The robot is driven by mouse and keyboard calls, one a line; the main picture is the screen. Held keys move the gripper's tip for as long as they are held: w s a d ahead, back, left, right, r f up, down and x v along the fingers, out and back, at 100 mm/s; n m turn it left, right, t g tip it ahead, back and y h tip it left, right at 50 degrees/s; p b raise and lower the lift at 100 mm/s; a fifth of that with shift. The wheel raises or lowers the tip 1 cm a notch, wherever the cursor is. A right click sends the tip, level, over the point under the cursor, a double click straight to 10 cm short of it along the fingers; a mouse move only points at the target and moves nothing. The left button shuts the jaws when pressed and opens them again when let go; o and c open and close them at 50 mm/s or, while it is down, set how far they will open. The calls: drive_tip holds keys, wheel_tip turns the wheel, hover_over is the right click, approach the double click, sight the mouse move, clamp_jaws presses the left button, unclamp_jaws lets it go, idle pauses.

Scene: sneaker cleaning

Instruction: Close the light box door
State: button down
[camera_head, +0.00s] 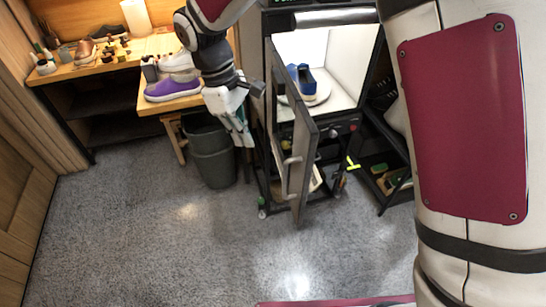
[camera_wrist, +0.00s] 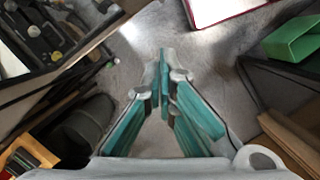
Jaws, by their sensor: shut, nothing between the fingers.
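The light box door (camera_head: 299,150) stands wide open in the head view, swung out toward the camera, with a handle on its face. The light box (camera_head: 343,62) has a bright white inside, and a blue sneaker (camera_head: 304,78) sits in it on a round white plate. My gripper (camera_head: 241,132) is to the left of the door, pointing down and apart from the handle. In the wrist view my gripper's teal fingers (camera_wrist: 164,85) meet at the tips with nothing held. I cannot make out the door for certain in the wrist view.
A grey bin (camera_head: 211,152) stands on the floor just below and left of my gripper. A wooden bench (camera_head: 158,100) with a purple sneaker (camera_head: 172,88) is at the left. A dark shelf (camera_head: 381,170) stands right of the light box. The floor in front is clear.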

drive_tip(key=s+d+f+p, duration=0.2)
drive_tip(key=d+f, duration=0.4)
drive_tip(key=f, duration=0.3)
drive_tip(key=shift+s+f+p, duration=0.25)
drive_tip(key=shift+f+p, duration=0.1)
drive_tip(key=shift+p, duration=0.5)
